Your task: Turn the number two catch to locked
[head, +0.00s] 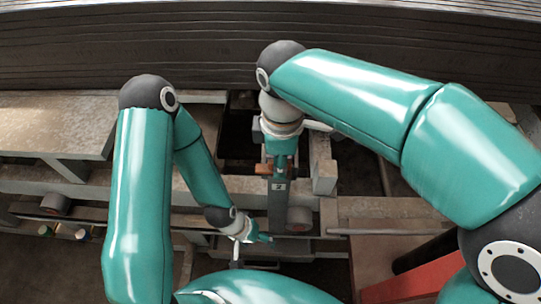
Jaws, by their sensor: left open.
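A grey upright plate (278,208) in the middle of the head view bears a small label that looks like a 2 (279,186). An orange-brown bar (264,169) crosses near its top and may be part of the catch; its setting cannot be read. My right gripper (281,166) comes down from above over the top of this plate and bar. The bar is partly hidden by it, and I cannot tell whether its fingers touch or are shut. My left gripper (254,244) is open, low and to the left of the plate's foot, and appears empty.
A round brownish roller end (299,217) sits right of the plate, and a similar one (56,203) is at far left. A grey block (324,177) stands close on the right. Metal rails and dark gaps surround the spot. A ribbed dark wall (120,50) closes the back.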

